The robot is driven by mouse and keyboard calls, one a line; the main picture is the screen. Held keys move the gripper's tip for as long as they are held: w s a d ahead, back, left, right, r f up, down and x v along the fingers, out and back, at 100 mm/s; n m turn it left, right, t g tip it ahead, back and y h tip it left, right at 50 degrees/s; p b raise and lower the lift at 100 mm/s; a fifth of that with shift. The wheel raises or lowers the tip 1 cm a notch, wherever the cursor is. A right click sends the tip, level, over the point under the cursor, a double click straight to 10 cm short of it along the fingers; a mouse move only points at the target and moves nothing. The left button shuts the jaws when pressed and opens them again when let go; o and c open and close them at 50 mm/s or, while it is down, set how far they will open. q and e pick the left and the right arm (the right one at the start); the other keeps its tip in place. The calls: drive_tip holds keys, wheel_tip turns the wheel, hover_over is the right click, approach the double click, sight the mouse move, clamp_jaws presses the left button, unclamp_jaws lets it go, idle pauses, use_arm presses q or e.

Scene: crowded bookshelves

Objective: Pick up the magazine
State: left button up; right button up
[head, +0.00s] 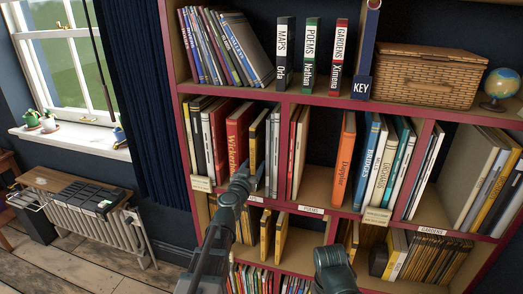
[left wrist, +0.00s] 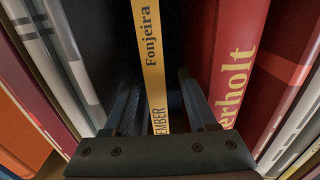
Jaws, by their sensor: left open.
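A thin yellow magazine (left wrist: 151,62) stands upright in the left wrist view, with "Fonjeira" and part of another word on its spine. In the head view the yellow spine (head: 253,152) stands just right of the red Wickerholt book, in the middle shelf row. My left gripper (left wrist: 160,98) is open, with one finger on each side of the magazine's spine. I cannot tell whether either finger touches it. In the head view my left gripper (head: 242,176) is at the lower front of this compartment and hides some of the spines. My right gripper does not show.
The red Wickerholt book (left wrist: 238,65) is close beside the finger at right. Dark gaps flank the magazine. Grey-spined books (head: 271,150) and the red shelf divider (head: 283,150) stand to its right in the head view. A shelf board (head: 300,207) runs below.

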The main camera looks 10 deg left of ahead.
use_arm(q)
drive_tip(key=shift+w+d+f, duration=0.1)
drive_tip(key=shift+w, duration=1.2)
drive_tip(key=shift+w+d, duration=0.1)
drive_tip(key=shift+w, duration=1.2)
drive_tip(key=shift+s, duration=0.1)
clamp_jaws()
